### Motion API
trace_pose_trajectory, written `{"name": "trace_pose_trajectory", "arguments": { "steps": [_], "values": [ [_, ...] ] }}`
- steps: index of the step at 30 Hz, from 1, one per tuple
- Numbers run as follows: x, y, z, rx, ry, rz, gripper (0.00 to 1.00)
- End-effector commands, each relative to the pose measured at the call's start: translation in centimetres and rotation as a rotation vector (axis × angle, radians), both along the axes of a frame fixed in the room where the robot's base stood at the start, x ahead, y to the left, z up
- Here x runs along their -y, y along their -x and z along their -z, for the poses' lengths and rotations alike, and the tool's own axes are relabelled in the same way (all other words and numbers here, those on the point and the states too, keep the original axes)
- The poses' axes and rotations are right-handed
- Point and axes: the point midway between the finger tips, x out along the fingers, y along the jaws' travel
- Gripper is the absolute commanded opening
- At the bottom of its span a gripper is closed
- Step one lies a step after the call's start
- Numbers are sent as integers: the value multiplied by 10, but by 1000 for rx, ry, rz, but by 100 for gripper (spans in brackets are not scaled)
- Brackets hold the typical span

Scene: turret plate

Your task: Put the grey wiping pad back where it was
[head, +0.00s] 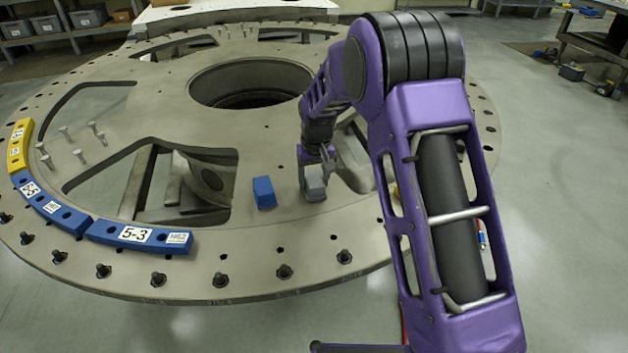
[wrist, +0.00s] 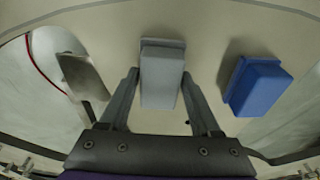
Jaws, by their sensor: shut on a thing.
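The grey wiping pad (head: 314,186) is a small light-grey block on or just above the turret plate (head: 330,232), right of the plate's centre front. In the wrist view the grey pad (wrist: 162,75) lies between the two fingers. My gripper (head: 314,166) is shut on it from above; in the wrist view the gripper (wrist: 162,90) has one finger on each side of the pad. I cannot tell whether the pad touches the plate.
A blue block (head: 264,192) stands left of the pad, a short gap away. Blue curved segments (head: 137,237) and a yellow one (head: 18,145) line the left rim. Cutouts (head: 160,185) open to the left. Bolts (head: 284,271) stand along the front rim.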

Motion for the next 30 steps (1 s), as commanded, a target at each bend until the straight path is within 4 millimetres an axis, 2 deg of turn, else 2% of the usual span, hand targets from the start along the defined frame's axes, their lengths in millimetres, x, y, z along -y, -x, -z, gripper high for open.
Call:
{"name": "trace_pose_trajectory", "arguments": {
  "steps": [1,2,6,14,19,30],
  "values": [
    [0,0,3,0,0,0,12],
    [0,0,2,0,0,0,68],
    [0,0,2,-1,0,0,93],
    [0,0,2,-1,0,0,94],
    [0,1,-9,1,0,0,94],
    [4,11,-84,3,-1,0,94]
  ]
}}
